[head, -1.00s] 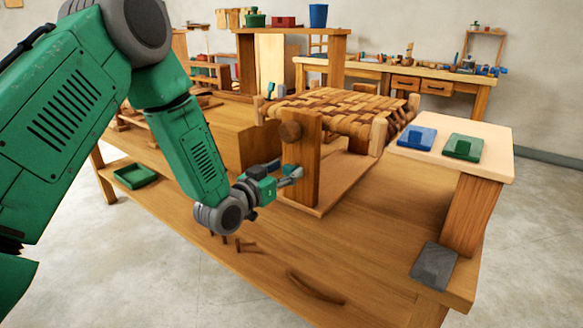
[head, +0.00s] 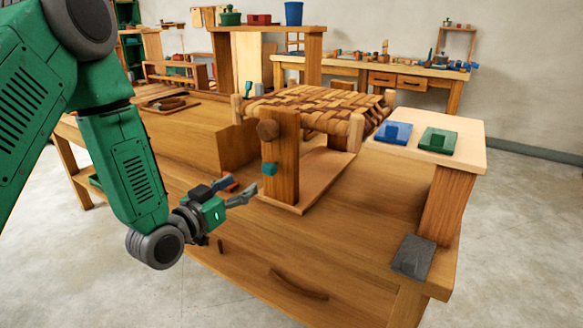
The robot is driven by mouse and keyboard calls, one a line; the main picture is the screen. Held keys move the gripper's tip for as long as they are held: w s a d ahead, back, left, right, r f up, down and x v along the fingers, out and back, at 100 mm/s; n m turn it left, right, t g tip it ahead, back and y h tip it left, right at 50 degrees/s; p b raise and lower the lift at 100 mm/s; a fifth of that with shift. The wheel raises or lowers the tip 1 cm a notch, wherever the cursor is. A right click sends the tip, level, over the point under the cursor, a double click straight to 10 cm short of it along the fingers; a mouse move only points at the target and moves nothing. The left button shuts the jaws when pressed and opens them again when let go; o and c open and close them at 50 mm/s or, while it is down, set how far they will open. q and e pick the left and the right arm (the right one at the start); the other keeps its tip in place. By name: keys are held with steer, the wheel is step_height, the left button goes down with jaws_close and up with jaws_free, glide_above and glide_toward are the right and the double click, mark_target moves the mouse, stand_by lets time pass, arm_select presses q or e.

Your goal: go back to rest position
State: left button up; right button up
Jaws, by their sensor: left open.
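My left gripper (head: 246,194) is open, with nothing visible between its fingers. It is over the bench, left of the seat's wooden front post (head: 284,165) and apart from it. The woven bark seat (head: 312,108) rests in its wooden frame on the workbench. My right gripper is out of view.
A pale side top (head: 468,148) holds a blue block (head: 393,135) and a green block (head: 438,141). A dark grey block (head: 413,256) lies at the bench's right corner. A curved bark strip (head: 298,284) lies near the front edge. The front right bench surface is mostly clear.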

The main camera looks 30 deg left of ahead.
arm_select(q)
steer(key=s+d+f+g, duration=0.3)
steer(key=s+f+g, duration=0.2)
steer(key=f, duration=0.5)
steer(key=s+d+f+g, duration=0.4)
steer(key=s+f, duration=0.2)
steer(key=f, duration=0.4)
steer(key=s+d+f+g, duration=0.1)
steer(key=s+f+g, duration=0.1)
steer(key=s, duration=0.4)
steer(key=s+d+f+g, duration=0.1)
steer(key=s+f+g, duration=0.2)
steer(key=s, duration=0.4)
steer(key=s+d+f+g+y+p, duration=0.1)
steer(key=s+f+g, duration=0.2)
steer(key=s, duration=0.3)
steer(key=shift+s+f, duration=0.3)
steer(key=shift+f, duration=0.35)
steer(key=shift+w, duration=0.1)
